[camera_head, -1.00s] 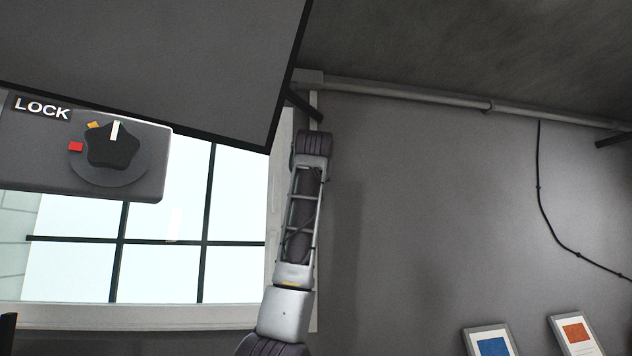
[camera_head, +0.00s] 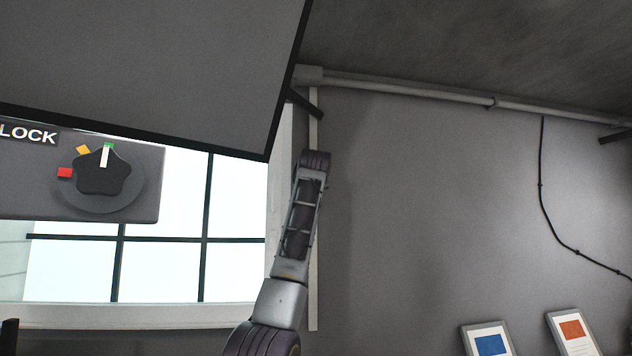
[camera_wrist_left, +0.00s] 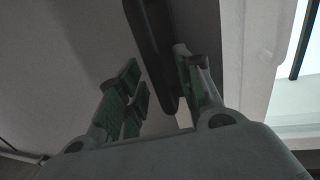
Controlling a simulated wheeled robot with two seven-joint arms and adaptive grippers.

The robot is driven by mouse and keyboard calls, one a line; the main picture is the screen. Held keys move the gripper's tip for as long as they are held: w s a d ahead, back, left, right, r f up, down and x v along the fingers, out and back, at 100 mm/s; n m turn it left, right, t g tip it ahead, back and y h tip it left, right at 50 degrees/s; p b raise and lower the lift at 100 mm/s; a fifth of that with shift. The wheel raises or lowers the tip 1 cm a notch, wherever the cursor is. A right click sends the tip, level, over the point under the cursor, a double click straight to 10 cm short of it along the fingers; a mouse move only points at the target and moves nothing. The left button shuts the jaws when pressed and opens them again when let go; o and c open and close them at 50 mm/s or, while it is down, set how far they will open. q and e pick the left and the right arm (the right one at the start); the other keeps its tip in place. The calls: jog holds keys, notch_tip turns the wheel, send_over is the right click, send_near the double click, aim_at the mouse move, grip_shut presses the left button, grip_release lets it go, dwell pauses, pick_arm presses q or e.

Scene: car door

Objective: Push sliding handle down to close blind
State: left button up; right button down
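In the left wrist view my left gripper (camera_wrist_left: 155,62) is open, with its green-padded fingers apart. A long dark bar (camera_wrist_left: 153,30) comes down from the top edge, and its lower end appears between or just behind the fingers. It may be the sliding handle; I cannot tell whether it touches a finger. In the head view one of my arms rises in front of the wall beside the window, but no gripper fingers show. A bright window (camera_head: 165,270) with dark bars stands at the left. No blind is clearly recognisable. My right gripper is not in view.
A large dark panel (camera_head: 150,60) covers the upper left of the head view. A grey LOCK panel (camera_head: 30,190) with a black star knob (camera_head: 103,172) lies below it. A pipe (camera_head: 420,91) and a hanging cable (camera_head: 541,180) run along the wall.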

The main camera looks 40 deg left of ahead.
pick_arm(q)
jog(key=shift+w+a, duration=0.1)
jog(key=shift+c, duration=0.2)
grip_shut()
dwell(0.4)
jog(key=shift+f, duration=0.15)
